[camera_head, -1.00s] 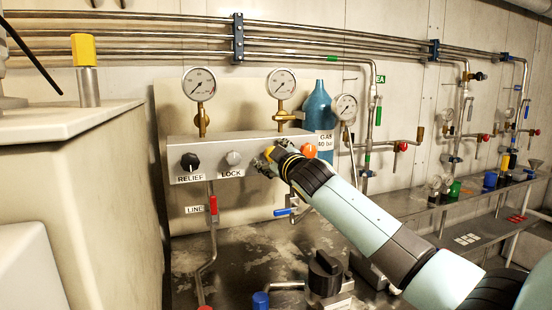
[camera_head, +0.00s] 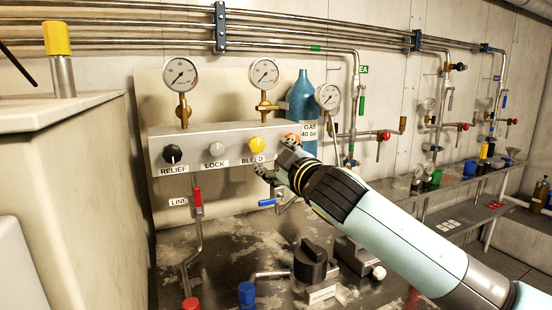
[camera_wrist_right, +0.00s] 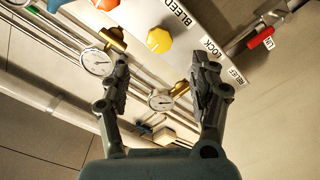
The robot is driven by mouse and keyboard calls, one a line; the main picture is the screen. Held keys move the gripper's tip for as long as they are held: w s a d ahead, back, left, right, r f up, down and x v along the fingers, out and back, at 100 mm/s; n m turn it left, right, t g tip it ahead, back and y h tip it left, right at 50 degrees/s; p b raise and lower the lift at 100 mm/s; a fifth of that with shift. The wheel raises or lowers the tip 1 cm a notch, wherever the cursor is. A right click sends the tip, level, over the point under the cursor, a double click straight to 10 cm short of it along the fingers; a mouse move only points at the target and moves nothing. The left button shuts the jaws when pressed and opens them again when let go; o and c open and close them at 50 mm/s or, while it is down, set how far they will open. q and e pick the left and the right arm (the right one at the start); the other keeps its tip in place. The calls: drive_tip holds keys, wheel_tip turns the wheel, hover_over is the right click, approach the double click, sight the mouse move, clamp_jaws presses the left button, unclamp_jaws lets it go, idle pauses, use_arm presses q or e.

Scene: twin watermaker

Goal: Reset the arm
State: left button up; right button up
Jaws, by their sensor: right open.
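My right arm reaches in from the lower right in the head view. Its gripper (camera_head: 272,172) is beside the control panel (camera_head: 220,136), just below and right of the yellow BLEED knob (camera_head: 257,145). In the right wrist view the two fingers (camera_wrist_right: 160,92) are spread apart with nothing between them. The yellow knob (camera_wrist_right: 158,40) shows there ahead of the fingers, apart from them. My left gripper is not in view.
A blue gas bottle (camera_head: 302,98) is behind. A black rotary handle (camera_head: 310,262) stands on the bench below. A pale cabinet (camera_head: 75,200) fills the left.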

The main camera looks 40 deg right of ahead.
drive_tip(key=s+a+f+m+g, duration=0.4)
drive_tip(key=s+f+g, duration=0.2)
drive_tip(key=s+f, duration=0.7)
drive_tip(key=s+a+f+m+g+y, duration=0.15)
drive_tip(key=s+a+f+g, duration=0.25)
drive_tip(key=s, duration=0.6)
drive_tip(key=s+a+f+n+g+y, duration=0.1)
drive_tip(key=s+a+f+g+y, duration=0.2)
drive_tip(key=s, duration=0.7)
wheel_tip(320, 180, down, 31)
drive_tip(key=s+d+g+h+b, duration=0.1)
drive_tip(key=s+d+g+b, duration=0.1)
drive_tip(key=b, duration=0.2)
drive_tip(key=s+d+f+m+g+b, duration=0.1)
drive_tip(key=s+f+b, duration=0.2)
drive_tip(key=s+f, duration=1.5)
